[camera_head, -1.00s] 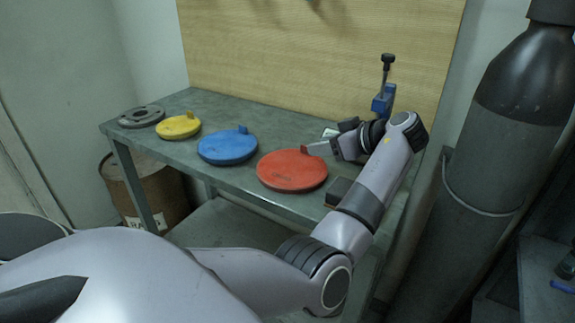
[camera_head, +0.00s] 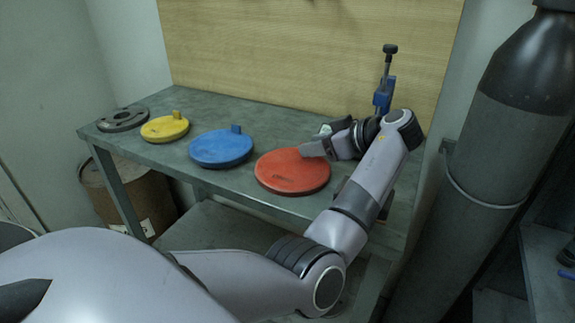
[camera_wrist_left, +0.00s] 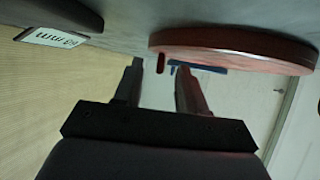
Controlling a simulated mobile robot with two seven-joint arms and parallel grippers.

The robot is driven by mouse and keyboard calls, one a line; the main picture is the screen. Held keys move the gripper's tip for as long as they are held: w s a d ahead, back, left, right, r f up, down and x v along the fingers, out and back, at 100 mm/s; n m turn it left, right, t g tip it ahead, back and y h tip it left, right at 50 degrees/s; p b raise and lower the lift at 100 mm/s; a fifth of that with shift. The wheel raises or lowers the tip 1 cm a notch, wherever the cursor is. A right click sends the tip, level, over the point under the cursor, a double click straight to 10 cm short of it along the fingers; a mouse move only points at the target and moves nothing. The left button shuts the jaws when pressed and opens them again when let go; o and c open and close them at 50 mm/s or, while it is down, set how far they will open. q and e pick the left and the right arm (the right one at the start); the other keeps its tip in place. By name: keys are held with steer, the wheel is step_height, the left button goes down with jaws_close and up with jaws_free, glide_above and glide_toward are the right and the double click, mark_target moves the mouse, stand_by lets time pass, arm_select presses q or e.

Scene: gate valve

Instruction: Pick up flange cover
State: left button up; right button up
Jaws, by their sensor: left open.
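The red flange cover (camera_head: 292,173) lies flat near the right part of the grey table. The blue cover (camera_head: 221,148) and the smaller yellow cover (camera_head: 165,128) lie to its left, each with an upright tab. My left gripper (camera_head: 306,150) is at the red cover's back edge, open, and hides its tab in the head view. In the left wrist view, the red cover (camera_wrist_left: 240,48) is upper right and a small red tab (camera_wrist_left: 160,65) shows between the open fingertips (camera_wrist_left: 161,67). Whether the fingers touch it cannot be told. My right gripper is not in view.
A grey flange (camera_head: 122,119) lies at the table's far left. A blue device with a black knob (camera_head: 385,90) stands at the back right, near my wrist. A large gas cylinder (camera_head: 490,170) stands right of the table (camera_head: 262,115). A wooden panel (camera_head: 300,60) rises behind.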

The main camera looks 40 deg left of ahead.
arm_select(q)
steer(key=shift+a+f, duration=0.1)
steer(key=shift+a, duration=0.05)
jaws_close()
stand_by(0.4)
